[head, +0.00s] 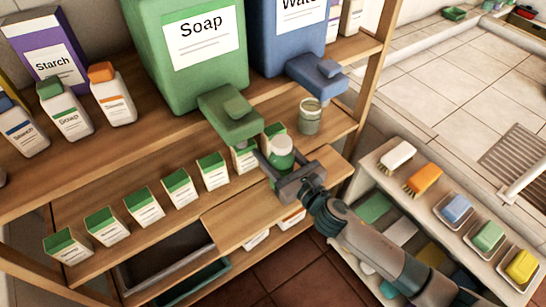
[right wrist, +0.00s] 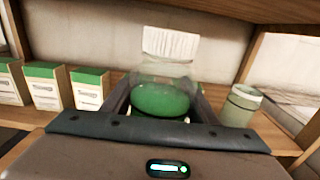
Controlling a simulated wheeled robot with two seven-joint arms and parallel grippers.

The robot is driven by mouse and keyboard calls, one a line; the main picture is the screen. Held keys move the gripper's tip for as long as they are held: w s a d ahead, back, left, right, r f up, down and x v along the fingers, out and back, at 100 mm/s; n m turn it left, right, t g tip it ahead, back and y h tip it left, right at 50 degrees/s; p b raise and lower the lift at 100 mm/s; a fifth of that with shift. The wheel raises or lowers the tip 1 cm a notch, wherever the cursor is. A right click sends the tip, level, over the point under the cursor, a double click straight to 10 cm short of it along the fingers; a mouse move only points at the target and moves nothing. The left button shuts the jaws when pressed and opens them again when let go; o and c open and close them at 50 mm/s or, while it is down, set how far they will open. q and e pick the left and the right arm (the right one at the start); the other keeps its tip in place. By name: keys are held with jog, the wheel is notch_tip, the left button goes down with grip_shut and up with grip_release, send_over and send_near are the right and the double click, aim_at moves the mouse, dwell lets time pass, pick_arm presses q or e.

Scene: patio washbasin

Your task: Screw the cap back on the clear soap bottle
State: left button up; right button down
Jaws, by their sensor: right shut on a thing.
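The clear soap bottle (right wrist: 160,97) stands upright between the fingers of my right gripper (head: 282,172), with green liquid in its lower part. My right gripper is shut on its body. It also shows from above in the head view (head: 279,160). A white ribbed cap (right wrist: 171,43) sits over the bottle's top in the right wrist view. In the head view the cap shows as a pale round top (head: 281,144). I cannot tell how tightly it is seated. My left gripper is not in view.
The green soap dispenser's tap (head: 232,115) hangs just left of and behind the bottle. A blue dispenser's tap (head: 318,76) and a greenish glass jar (head: 310,116) are at the right. Small soap boxes (head: 181,188) line the shelf to the left. A wooden board (head: 240,215) lies in front.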

jog(key=shift+f, duration=1.3)
jog(key=shift+f, duration=0.2)
jog(key=c, duration=0.7)
grip_release()
jog(key=shift+r, duration=0.15)
